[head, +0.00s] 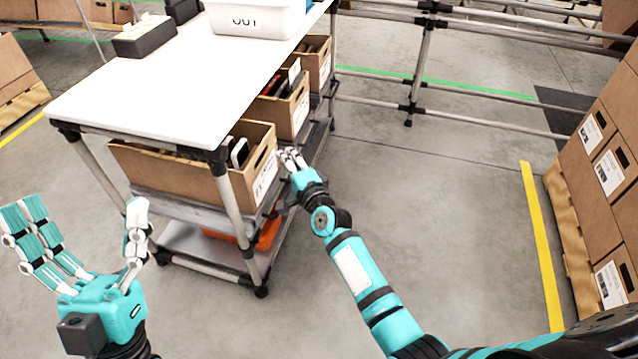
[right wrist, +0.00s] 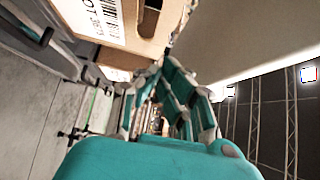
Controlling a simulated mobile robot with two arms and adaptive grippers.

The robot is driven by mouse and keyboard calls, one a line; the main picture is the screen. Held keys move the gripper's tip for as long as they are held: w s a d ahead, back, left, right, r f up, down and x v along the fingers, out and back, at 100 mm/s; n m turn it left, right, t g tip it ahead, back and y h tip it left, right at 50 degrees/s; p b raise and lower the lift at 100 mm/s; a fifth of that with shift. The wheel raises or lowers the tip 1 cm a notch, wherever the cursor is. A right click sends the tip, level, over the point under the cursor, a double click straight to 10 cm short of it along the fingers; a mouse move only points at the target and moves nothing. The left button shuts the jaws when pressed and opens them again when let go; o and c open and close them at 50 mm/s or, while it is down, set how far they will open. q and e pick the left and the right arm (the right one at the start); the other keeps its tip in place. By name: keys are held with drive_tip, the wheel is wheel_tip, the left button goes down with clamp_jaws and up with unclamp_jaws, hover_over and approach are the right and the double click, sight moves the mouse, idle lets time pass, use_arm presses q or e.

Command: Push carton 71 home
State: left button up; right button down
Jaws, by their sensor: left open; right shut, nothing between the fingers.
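Three open brown cartons sit in a row on the shelf under a white bench top. The nearest carton (head: 175,176) holds dark and white items; its labelled end, with a hand hole, faces right and juts past the bench post. I cannot read 71 on any label. My right gripper (head: 290,156) is shut and empty beside the far right corner of this end; whether it touches cannot be told. In the right wrist view its fingers (right wrist: 182,95) are close to a labelled carton end (right wrist: 135,15). My left gripper (head: 88,222) is open and empty, left of the bench.
The middle carton (head: 282,112) and far carton (head: 317,60) stand behind the nearest one. The bench top (head: 180,95) carries a white tote (head: 255,18) and a dark box (head: 145,37). Stacked cartons (head: 608,165) on a pallet stand right. The floor between is clear.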

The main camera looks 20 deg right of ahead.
use_arm(q)
drive_tip(key=w+f+g+y+p, duration=0.2)
drive_tip(key=w+f+g, duration=0.5)
drive_tip(key=w+f, duration=0.1)
drive_tip(key=shift+w+f, duration=0.15)
drive_tip(key=shift+f, duration=0.1)
use_arm(e)
drive_tip(key=s+d, duration=0.1)
drive_tip(key=s, duration=0.8)
drive_tip(key=shift+d, duration=0.25)
